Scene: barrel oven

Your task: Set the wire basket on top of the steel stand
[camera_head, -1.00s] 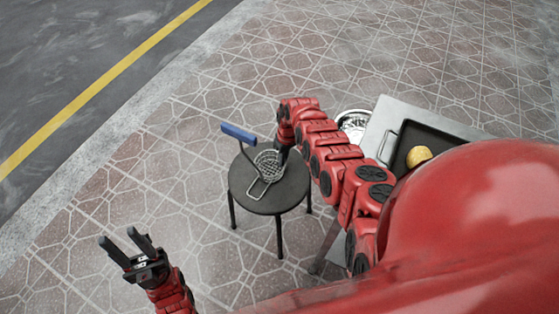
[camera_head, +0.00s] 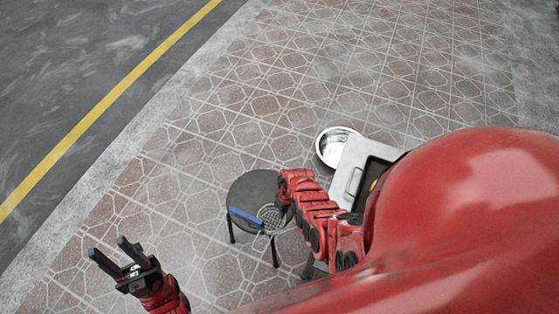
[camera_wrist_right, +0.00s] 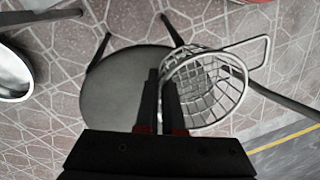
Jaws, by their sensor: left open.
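My right gripper (camera_head: 284,198) is at the basket's rim. Its fingers (camera_wrist_right: 162,90) are close together, with the rim between them. My left gripper (camera_head: 118,258) is open and empty over the floor at the lower left. A grey steel-topped stand (camera_head: 350,168) is partly hidden behind my right arm and body.
A dark tray (camera_head: 372,172) lies on the steel top, largely hidden by my red body. A shiny round metal bowl (camera_head: 336,146) is beside its far left corner. The tiled floor (camera_head: 150,190) left of the stool is clear.

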